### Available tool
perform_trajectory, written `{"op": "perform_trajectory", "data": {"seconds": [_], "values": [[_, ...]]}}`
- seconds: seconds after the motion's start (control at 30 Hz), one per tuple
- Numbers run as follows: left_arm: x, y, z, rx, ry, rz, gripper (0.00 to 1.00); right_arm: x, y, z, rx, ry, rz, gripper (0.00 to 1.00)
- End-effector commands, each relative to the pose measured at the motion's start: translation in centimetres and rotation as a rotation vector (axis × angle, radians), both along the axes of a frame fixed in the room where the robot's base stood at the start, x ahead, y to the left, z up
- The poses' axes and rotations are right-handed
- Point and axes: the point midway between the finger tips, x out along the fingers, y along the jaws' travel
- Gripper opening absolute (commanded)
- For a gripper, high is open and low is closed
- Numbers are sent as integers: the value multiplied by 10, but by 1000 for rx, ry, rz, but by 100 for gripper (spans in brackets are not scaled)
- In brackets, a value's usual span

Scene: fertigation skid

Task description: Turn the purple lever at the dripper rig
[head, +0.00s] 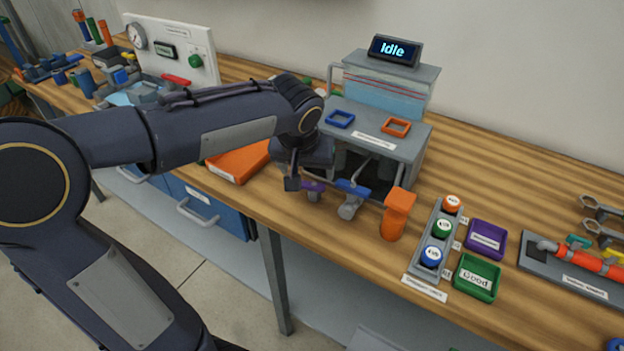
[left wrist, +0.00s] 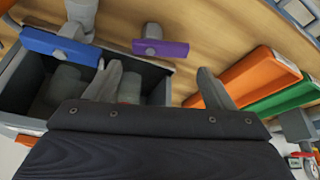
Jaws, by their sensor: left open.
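The dripper rig (head: 421,140) is a grey stand with a clear water tank (head: 385,92) on top and taps at its front. The purple lever (head: 313,186) is a short bar at the rig's front left, partly hidden by my left gripper (head: 293,184). In the left wrist view the purple lever (left wrist: 160,48) lies crosswise beyond the open fingertips (left wrist: 158,84), with a visible gap between. The fingers are apart with nothing held. A blue lever (head: 353,187) sits to its right in the head view and also shows in the left wrist view (left wrist: 60,46).
An orange block-like holder (head: 398,213) stands right of the blue lever. An orange tray (head: 238,160) lies left of the gripper. A display (head: 394,50) above the tank reads "Idle". Coloured buttons (head: 442,228) and purple and green trays are at the right.

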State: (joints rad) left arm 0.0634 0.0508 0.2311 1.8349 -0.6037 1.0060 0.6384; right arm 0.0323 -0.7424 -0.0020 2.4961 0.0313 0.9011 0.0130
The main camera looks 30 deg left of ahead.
Motion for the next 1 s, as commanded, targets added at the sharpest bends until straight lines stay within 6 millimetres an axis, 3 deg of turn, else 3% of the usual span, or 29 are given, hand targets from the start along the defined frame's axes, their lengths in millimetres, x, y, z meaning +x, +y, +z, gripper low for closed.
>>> {"op": "perform_trajectory", "data": {"seconds": [0.1, 0.23, 0.6, 0.87, 1.0], "values": [[7, 2, -20, 1, 4, -1, 76, 0, 0, -3, 0, 0, 0, 52], [12, 3, -33, 0, 3, -2, 76, 0, 0, -4, 0, 0, 0, 52], [16, 4, -39, 0, 1, -3, 76, 0, 0, -4, 0, 0, 0, 52], [16, 4, -39, 0, 0, -3, 44, 0, 0, -4, 0, 0, 0, 52], [16, 4, -38, 0, 2, -27, 44, 0, 0, -2, 0, 0, 0, 52]]}}
